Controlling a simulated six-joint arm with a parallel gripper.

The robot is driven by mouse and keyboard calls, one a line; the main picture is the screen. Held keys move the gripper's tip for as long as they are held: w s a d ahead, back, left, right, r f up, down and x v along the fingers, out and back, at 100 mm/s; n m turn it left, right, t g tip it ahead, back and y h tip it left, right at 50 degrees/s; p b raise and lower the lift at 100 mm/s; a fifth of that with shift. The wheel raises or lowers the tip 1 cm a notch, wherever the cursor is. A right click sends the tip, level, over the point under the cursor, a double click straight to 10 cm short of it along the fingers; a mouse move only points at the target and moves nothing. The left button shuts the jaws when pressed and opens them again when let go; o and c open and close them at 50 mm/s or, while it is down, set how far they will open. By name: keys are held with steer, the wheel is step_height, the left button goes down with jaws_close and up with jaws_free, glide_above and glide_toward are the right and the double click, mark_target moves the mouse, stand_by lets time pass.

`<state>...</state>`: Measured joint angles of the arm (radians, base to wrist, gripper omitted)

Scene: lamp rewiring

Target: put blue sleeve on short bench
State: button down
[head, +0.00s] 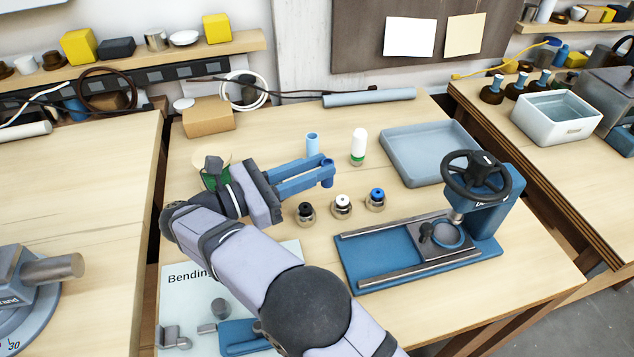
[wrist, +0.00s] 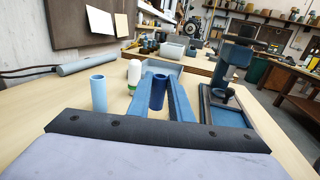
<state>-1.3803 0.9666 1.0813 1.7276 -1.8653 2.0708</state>
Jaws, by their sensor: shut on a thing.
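My gripper (head: 322,167) is shut on a dark blue sleeve (head: 327,178), an upright hollow tube, over the middle bench (head: 420,110). In the wrist view the dark blue sleeve (wrist: 158,92) stands between the two blue fingers of my gripper (wrist: 160,82). I cannot tell whether its bottom touches the bench. A light blue sleeve (head: 312,144) stands upright on the bench just behind the fingers; it also shows left of them in the wrist view (wrist: 98,94). Neither view makes clear which bench is the short one.
A white-and-green bottle (head: 358,147), a grey-blue tray (head: 430,150) and several small capped pieces (head: 342,205) are close by. A blue press with a handwheel (head: 475,178) stands to the right. Another bench (head: 75,190) is at left, mostly bare, and one (head: 515,130) at right.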

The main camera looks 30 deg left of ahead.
mark_target(322, 183)
steer(key=shift+f+p, duration=0.4)
steer(key=shift+f, duration=2)
